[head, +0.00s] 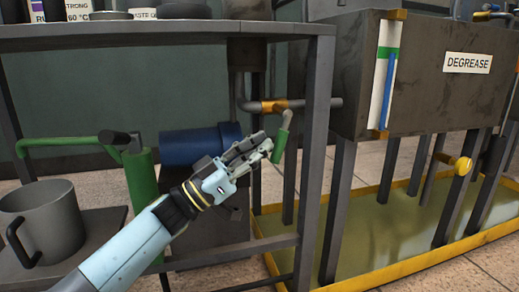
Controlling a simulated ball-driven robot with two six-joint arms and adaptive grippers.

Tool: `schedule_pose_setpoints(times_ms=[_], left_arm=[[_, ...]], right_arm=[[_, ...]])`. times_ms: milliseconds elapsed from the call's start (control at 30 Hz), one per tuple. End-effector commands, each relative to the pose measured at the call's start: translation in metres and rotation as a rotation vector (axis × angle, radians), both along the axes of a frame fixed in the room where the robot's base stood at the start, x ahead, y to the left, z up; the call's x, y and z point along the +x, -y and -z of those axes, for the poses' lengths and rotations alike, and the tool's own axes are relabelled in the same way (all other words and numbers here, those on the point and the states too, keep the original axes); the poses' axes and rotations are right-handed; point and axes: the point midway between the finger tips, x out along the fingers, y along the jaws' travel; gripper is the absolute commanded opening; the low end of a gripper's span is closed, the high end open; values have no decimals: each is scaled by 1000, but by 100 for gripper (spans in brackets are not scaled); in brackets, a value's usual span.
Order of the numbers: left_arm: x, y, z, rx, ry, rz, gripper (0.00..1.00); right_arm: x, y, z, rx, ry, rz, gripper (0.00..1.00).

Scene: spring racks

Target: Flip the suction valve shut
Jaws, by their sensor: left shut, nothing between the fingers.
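The valve with an orange body (268,106) sits on a grey horizontal pipe under the rack. Its green lever (281,140) hangs down, tilted slightly, across the line of the pipe. I take this as the suction valve; no label on it shows. My left gripper (266,147) comes in from the lower left and is shut and empty. Its fingertips are just left of the green lever, close to it; I cannot tell if they touch. My right gripper is not in view.
A blue cylinder (190,146) and a green upright cylinder (141,185) stand behind my left arm. A grey mug (45,222) is at the left. A rack post (316,150) stands right of the lever. The DEGREASE tank (425,100) is above a yellow-rimmed tray (440,255).

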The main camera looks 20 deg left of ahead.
Motion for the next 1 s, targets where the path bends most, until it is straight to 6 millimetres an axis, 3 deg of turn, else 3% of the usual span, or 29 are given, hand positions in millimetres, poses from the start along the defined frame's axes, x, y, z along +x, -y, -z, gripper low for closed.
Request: schedule_pose_setpoints(times_ms=[400, 500, 1000], left_arm=[[5, 6, 12, -84, 49, -1, 0], [8, 12, 10, -89, 59, -1, 0], [11, 17, 17, -86, 58, -1, 0]], right_arm=[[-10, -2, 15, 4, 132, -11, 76], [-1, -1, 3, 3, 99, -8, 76], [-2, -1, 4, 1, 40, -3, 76]])
